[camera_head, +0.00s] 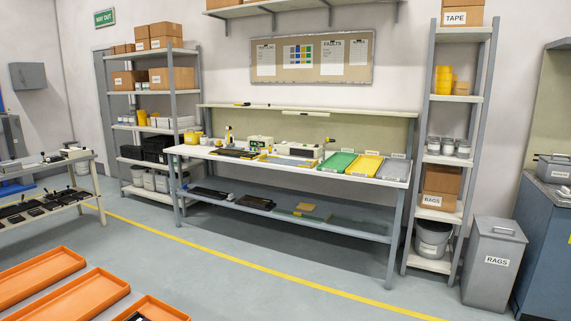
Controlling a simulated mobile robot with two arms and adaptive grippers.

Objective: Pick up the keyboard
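I cannot make out any one thing as the keyboard for sure. A dark flat item (138,317) lies in the front orange tray (160,308) at the bottom edge, mostly cut off. Other dark flat items, too small to identify, are on the workbench top (235,153), on its lower shelf (208,194) and on the rack at the left (32,207). Neither of my grippers is in view.
The workbench (389,238) stands against the back wall with green and yellow trays (337,163) on top. Shelving units (172,70) flank it. A grey rags bin (493,262) is at the right. The floor (260,285) in front is clear, crossed by a yellow line.

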